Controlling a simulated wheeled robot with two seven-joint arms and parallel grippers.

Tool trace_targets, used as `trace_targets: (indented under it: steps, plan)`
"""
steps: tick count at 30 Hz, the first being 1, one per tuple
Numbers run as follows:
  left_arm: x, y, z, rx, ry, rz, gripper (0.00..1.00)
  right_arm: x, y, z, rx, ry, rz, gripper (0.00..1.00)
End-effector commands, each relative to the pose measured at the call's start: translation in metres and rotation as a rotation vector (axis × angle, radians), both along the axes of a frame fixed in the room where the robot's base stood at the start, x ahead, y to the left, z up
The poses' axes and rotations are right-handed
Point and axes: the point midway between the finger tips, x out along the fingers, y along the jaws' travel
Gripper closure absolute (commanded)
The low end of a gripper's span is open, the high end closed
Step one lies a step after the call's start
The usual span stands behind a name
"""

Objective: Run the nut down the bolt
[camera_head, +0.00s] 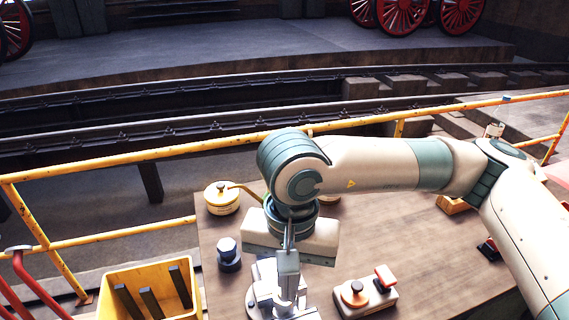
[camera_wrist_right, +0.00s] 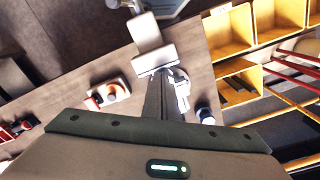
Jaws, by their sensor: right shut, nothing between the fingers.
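My right gripper (camera_head: 288,258) points down over the pale metal fixture (camera_head: 262,296) at the front of the bench. Its fingers are shut with nothing between them. In the right wrist view the dark fingers (camera_wrist_right: 160,90) end beside the silver parts of the fixture (camera_wrist_right: 181,88). The gripper hides part of the fixture, so I cannot make out a bolt or nut there, or tell whether the fingertips touch it. A blue-grey, faceted piece (camera_head: 228,247) on a dark round base stands left of the gripper; I cannot tell if it is the nut. My left gripper is out of view.
A yellow oil can (camera_head: 222,200) stands at the bench's back left. A base with an orange knob and red-topped part (camera_head: 366,294) sits right of the fixture. A yellow bin (camera_head: 118,275) with dark bars is left of the bench. Yellow railing (camera_head: 110,161) runs behind.

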Motion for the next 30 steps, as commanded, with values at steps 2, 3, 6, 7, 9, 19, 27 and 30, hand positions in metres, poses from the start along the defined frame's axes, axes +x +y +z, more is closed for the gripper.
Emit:
trace_targets:
  steps: [2, 3, 6, 7, 9, 19, 27, 30]
  plan:
    - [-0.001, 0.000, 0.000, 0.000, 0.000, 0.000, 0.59, 0.002, -0.002, 0.001, -0.008, -0.010, 0.001, 1.00]
    - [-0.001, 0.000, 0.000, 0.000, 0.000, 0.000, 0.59, 0.003, -0.002, 0.001, -0.008, -0.010, 0.001, 1.00]
    - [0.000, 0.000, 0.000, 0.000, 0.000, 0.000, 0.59, 0.002, -0.002, 0.001, -0.007, -0.009, 0.001, 1.00]
    - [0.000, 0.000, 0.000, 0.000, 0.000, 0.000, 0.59, 0.002, -0.002, 0.001, -0.007, -0.009, 0.001, 1.00]
    - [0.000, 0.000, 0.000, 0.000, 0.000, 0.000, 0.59, 0.002, -0.002, 0.001, -0.007, -0.008, 0.001, 1.00]
    - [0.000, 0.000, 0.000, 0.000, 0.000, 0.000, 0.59, 0.001, -0.002, -0.009, -0.006, -0.005, 0.000, 1.00]
    - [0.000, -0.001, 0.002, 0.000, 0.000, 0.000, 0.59, 0.001, -0.001, -0.035, -0.006, -0.004, 0.000, 1.00]
    - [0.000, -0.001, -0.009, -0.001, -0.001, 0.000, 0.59, 0.002, -0.001, -0.050, -0.005, -0.006, 0.001, 1.00]
